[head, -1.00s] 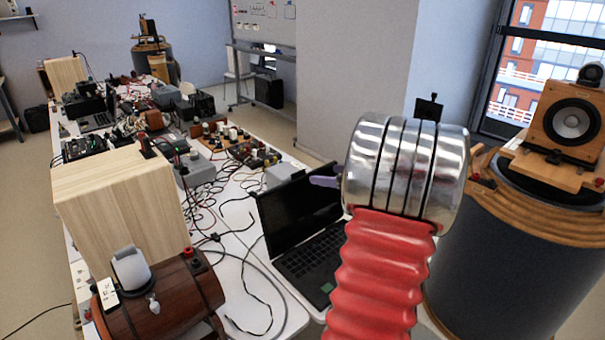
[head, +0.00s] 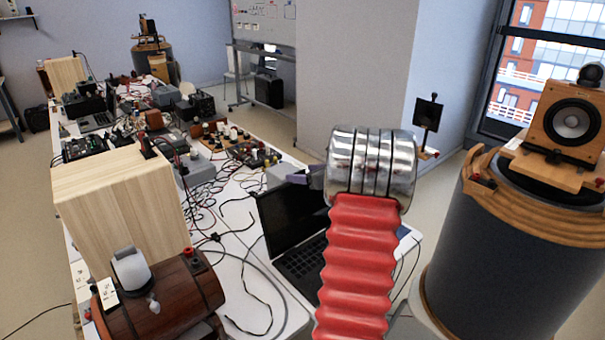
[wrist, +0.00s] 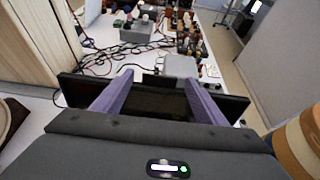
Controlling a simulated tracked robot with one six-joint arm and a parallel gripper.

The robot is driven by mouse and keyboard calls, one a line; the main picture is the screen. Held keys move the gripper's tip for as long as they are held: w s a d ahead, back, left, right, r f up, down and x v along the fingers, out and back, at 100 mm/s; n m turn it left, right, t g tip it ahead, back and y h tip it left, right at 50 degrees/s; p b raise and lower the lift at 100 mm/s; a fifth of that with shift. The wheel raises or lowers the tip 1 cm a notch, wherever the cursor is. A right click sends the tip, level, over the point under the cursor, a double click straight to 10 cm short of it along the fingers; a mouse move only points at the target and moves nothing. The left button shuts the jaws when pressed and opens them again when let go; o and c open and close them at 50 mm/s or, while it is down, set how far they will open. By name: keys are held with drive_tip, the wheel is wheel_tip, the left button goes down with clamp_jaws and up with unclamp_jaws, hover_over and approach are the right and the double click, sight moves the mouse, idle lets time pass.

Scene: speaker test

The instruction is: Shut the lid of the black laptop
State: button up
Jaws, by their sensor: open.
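The black laptop (head: 283,222) stands open near the table's right edge, its lid raised and its keyboard (head: 300,262) partly hidden behind my red arm. My gripper (head: 303,178) shows as purple fingers by the upper right part of the lid. In the wrist view my gripper (wrist: 159,78) is open, its two fingers spread with nothing held between them. The dark laptop lid (wrist: 150,101) lies behind and between the fingers there. I cannot tell whether the fingers touch it.
A wooden box (head: 120,205) and a brown barrel-shaped device (head: 180,300) stand left of the laptop. Cables and electronics crowd the white table (head: 235,215) behind. A grey box (head: 285,172) sits just beyond the lid. A speaker (head: 572,122) stands on a dark drum (head: 510,250) at right.

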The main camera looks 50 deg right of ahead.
drive_tip(key=shift+x, duration=0.75)
drive_tip(key=shift+c, duration=0.2)
